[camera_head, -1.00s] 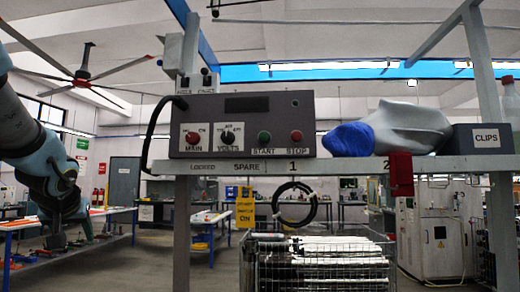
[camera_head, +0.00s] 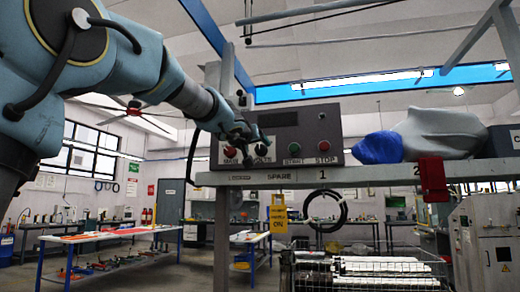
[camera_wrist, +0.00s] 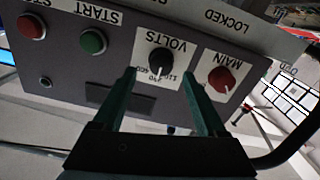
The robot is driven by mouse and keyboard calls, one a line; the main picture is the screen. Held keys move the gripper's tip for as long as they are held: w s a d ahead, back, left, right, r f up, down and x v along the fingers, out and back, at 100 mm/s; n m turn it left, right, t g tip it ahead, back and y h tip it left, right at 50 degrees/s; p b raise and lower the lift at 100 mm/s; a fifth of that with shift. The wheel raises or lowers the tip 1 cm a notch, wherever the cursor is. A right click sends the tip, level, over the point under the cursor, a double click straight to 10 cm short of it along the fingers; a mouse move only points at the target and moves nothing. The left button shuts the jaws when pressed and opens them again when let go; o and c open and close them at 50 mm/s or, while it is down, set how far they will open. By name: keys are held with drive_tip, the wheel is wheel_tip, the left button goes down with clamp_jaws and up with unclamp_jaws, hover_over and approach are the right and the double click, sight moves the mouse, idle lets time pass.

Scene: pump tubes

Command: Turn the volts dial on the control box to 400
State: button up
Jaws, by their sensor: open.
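The grey control box (camera_head: 285,134) stands on a shelf and shows upside down in the wrist view (camera_wrist: 115,50). Its black volts dial (camera_wrist: 160,61) sits on a white plate marked VOLTS. The red main knob (camera_wrist: 222,78) is beside it. In the head view the volts dial (camera_head: 261,149) is partly covered by my gripper (camera_head: 241,136). In the wrist view my gripper (camera_wrist: 160,74) is open, with one finger to each side of the volts dial in the picture. I cannot tell whether they touch it. The dial's pointer setting is too unclear to read.
Green start (camera_wrist: 93,41) and red stop (camera_wrist: 32,27) buttons are on the same panel. A blue and grey bundle (camera_head: 425,135) lies on the shelf right of the box. A red box (camera_head: 432,180) hangs at the shelf edge. A wire basket (camera_head: 365,270) stands below.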

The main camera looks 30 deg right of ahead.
sight(259, 149)
drive_tip(key=shift+p+x, duration=0.35)
drive_tip(key=shift+x, duration=1.8)
clamp_jaws()
